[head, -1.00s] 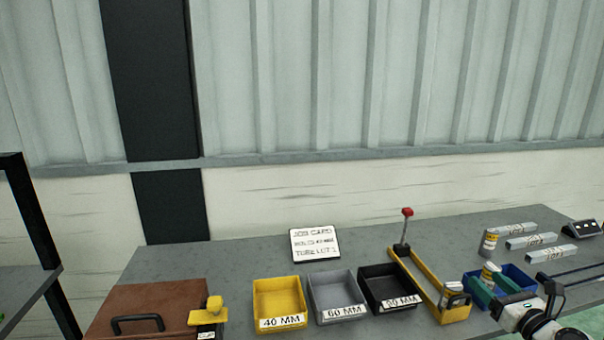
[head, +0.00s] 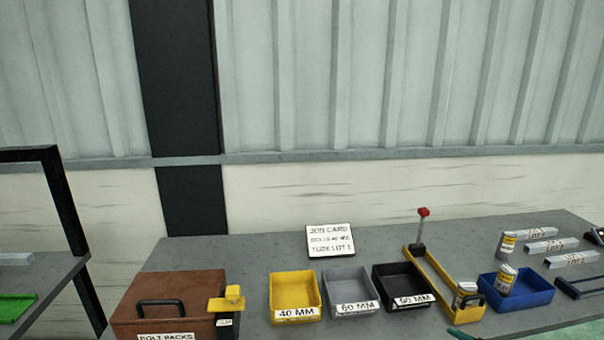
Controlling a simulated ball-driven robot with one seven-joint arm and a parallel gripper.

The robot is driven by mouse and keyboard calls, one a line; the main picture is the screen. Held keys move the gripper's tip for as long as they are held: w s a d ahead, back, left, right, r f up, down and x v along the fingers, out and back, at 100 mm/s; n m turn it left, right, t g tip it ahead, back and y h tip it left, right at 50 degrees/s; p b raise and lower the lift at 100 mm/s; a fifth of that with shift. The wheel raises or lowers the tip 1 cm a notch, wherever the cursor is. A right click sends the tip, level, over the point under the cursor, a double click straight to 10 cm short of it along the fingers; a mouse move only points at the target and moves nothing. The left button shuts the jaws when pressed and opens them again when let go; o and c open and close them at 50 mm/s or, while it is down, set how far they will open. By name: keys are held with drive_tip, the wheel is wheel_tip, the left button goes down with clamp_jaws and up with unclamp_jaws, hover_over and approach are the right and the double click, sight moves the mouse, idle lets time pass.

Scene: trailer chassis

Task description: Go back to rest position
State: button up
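Only a teal fingertip of my gripper (head: 462,334) shows, at the bottom edge in the head view. The rest of the gripper and nearly all of my arm are out of frame, so its opening is hidden. The fingertip is in front of the yellow fixture with the red-knobbed lever (head: 420,262). A blue bin (head: 535,299) to its upper right holds a yellow-and-white can (head: 505,279). I see nothing in the gripper, but its grasp area is not visible.
The grey bench (head: 220,254) carries a brown bolt-packs case (head: 180,291), yellow (head: 295,297), grey (head: 350,293) and black (head: 404,287) bins, and a job card (head: 330,240). A dark-framed shelf (head: 40,270) is at left.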

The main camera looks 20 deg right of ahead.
drive_tip(key=s+a+f+n+g+y, duration=0.1)
drive_tip(key=s+a+f+n+g, duration=0.3)
drive_tip(key=a+n, duration=0.3)
drive_tip(key=s+a+f+n+g+y, duration=0.1)
drive_tip(key=s+a+f+n+g, duration=0.2)
drive_tip(key=s+a+f+n, duration=0.4)
drive_tip(key=s+a+r+n+g+h, duration=0.1)
drive_tip(key=s+a+n+g, duration=0.4)
drive_tip(key=s+n, duration=0.7)
drive_tip(key=shift+s+a+h, duration=0.25)
drive_tip(key=shift+s+h, duration=0.55)
drive_tip(key=shift+s, duration=0.2)
drive_tip(key=shift+r, duration=0.1)
